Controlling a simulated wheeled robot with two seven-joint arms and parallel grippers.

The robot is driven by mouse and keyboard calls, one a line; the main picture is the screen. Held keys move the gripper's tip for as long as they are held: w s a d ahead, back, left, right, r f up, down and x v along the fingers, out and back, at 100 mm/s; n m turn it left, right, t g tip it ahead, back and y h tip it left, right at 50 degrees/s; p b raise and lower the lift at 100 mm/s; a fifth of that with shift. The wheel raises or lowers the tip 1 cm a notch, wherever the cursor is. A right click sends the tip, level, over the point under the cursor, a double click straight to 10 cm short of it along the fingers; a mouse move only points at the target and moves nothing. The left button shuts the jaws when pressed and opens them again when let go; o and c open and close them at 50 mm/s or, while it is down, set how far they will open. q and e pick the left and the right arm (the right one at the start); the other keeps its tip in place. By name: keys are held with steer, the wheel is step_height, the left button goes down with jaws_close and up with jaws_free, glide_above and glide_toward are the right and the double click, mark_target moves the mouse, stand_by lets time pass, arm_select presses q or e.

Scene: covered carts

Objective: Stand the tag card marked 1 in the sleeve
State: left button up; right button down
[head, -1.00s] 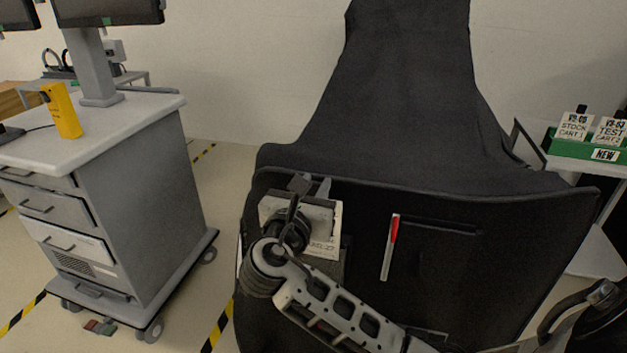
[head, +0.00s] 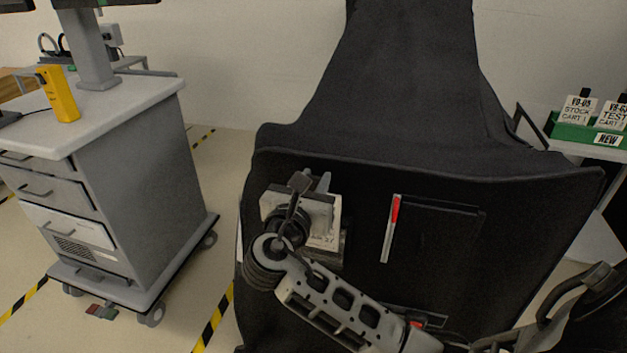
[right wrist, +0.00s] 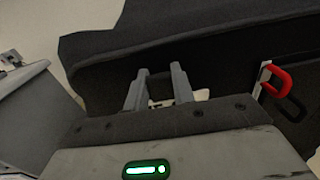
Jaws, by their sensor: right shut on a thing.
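A white tag card reading STOCK CART 1 (head: 577,110) stands in a green tray (head: 573,133) at the far right. Beside it is a card reading TEST CART (head: 614,116). My right gripper (head: 312,183) is at the upper left of the black cover's front. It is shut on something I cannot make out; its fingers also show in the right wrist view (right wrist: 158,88). A pale card or label (head: 325,238) ending in 27 shows partly behind the gripper. A dark pocket-like panel (head: 440,240) is on the cover; I cannot tell whether it is the sleeve. My left gripper is out of view.
A black cover (head: 400,110) drapes the cart ahead. A red-and-white strip (head: 391,228) is on its front, with a red loop (right wrist: 277,80) in the wrist view. A grey drawer cart (head: 140,190) with a yellow device (head: 60,95) stands left, across a floor gap.

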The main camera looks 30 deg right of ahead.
steer(key=shift+f, duration=0.15)
steer(key=shift+f, duration=0.75)
steer(key=shift+f+b, duration=0.2)
steer(key=shift+b, duration=0.1)
steer(key=c, duration=1.1)
jaws_free()
steer(key=v, duration=1.2)
